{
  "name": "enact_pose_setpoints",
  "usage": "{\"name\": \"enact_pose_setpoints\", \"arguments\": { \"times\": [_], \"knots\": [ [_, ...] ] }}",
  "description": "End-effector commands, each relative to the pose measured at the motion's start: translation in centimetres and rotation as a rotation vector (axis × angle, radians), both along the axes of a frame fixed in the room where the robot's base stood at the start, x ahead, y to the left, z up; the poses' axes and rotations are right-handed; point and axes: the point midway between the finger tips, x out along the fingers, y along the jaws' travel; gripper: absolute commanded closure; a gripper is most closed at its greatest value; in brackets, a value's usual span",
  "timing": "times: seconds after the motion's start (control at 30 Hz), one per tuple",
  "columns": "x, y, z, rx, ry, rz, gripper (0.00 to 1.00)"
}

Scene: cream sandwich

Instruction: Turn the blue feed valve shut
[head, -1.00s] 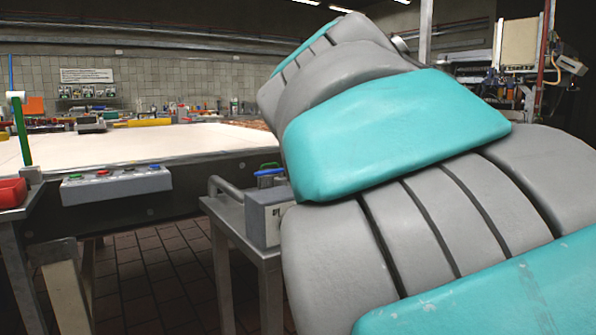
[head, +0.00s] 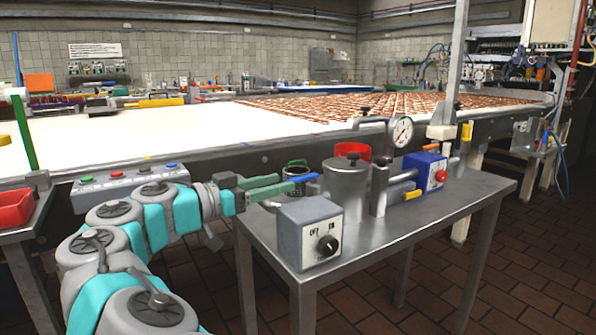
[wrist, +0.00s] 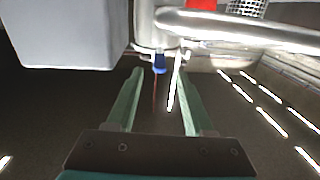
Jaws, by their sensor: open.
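The blue valve handle (head: 304,178) shows at the left side of the metal pot (head: 346,190) on the steel side table. In the wrist view a small blue part (wrist: 160,64), apparently this handle, hangs under the metal fitting, just ahead of the fingers and between their lines. My gripper (head: 279,184) has green fingers and reaches in from the left over the table's edge. It also shows in the wrist view (wrist: 161,74), its fingers open and apart with nothing held. The fingertips are close to the handle; I cannot tell whether they touch it.
A grey box with a black knob (head: 327,246) stands in front of the pot. The white conveyor (head: 190,125) runs behind.

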Motion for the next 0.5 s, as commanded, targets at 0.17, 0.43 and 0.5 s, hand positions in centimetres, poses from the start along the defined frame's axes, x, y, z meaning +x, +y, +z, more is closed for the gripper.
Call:
{"name": "enact_pose_setpoints", "arguments": {
  "times": [0.17,0.43,0.5],
  "knots": [
    [1.1,-1.5,0.1,0.000,0.002,-0.003,0.47],
    [3.7,-4.8,0.2,0.000,0.004,-0.002,0.47],
    [4.2,-5.4,0.1,0.001,0.003,0.000,0.47]
  ]
}}
